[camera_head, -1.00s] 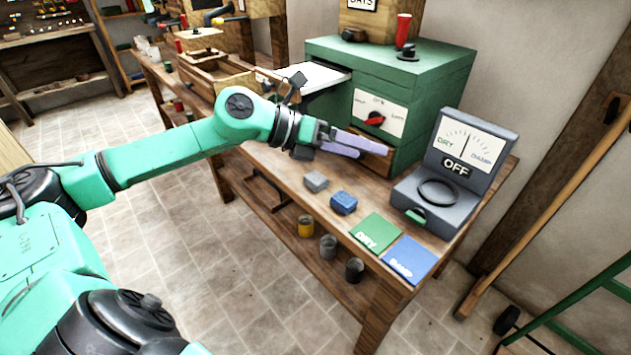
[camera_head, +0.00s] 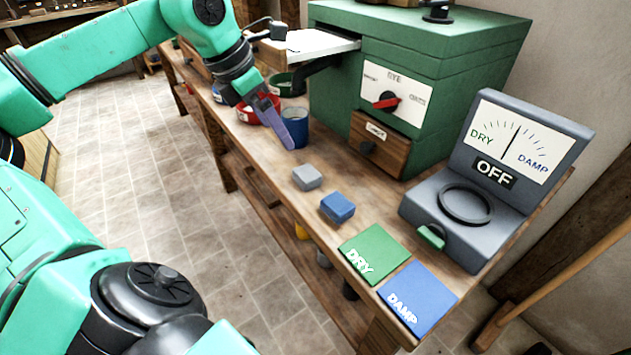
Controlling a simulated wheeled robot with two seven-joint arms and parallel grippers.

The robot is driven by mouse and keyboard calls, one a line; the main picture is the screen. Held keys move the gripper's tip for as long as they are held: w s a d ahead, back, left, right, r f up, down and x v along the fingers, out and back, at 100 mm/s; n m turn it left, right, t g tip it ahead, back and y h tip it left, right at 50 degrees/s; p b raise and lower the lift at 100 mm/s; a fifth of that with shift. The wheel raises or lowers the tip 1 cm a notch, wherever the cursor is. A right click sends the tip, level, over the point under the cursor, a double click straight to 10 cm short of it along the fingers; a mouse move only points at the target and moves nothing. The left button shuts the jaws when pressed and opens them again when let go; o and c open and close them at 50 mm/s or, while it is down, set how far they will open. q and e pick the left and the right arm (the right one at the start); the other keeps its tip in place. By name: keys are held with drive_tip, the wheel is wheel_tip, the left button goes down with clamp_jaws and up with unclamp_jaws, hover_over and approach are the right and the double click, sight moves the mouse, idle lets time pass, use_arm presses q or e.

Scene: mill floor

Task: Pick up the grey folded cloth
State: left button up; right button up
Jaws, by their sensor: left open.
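The grey folded cloth (camera_head: 307,177) is a small grey block-like bundle lying on the wooden bench near its front edge. A similar blue folded cloth (camera_head: 337,207) lies just to its right and nearer. My left gripper (camera_head: 281,128) has lilac fingers and is above the bench, up and left of the grey cloth. It points down towards the bench and is apart from the cloth. It is open, though its fingers overlap in this view, and I see nothing held in it. My right gripper is out of view.
A blue cup (camera_head: 296,127) and a red bowl (camera_head: 247,114) stand close by the left gripper. The green machine (camera_head: 334,96) with a drawer stands behind. A grey DRY/DAMP meter (camera_head: 480,215), a green DRY mat (camera_head: 369,253) and a blue DAMP mat (camera_head: 419,296) lie to the right.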

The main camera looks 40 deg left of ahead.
sight(305, 172)
use_arm(q)
drive_tip(key=p+x, duration=0.1)
drive_tip(key=x, duration=1.3)
drive_tip(key=shift+w+d+f+p, duration=0.25)
drive_tip(key=shift+w+f+p, duration=0.05)
drive_tip(key=shift+p, duration=0.05)
drive_tip(key=shift+f, duration=0.1)
drive_tip(key=c, duration=1.2)
drive_tip(key=shift+c, duration=0.2)
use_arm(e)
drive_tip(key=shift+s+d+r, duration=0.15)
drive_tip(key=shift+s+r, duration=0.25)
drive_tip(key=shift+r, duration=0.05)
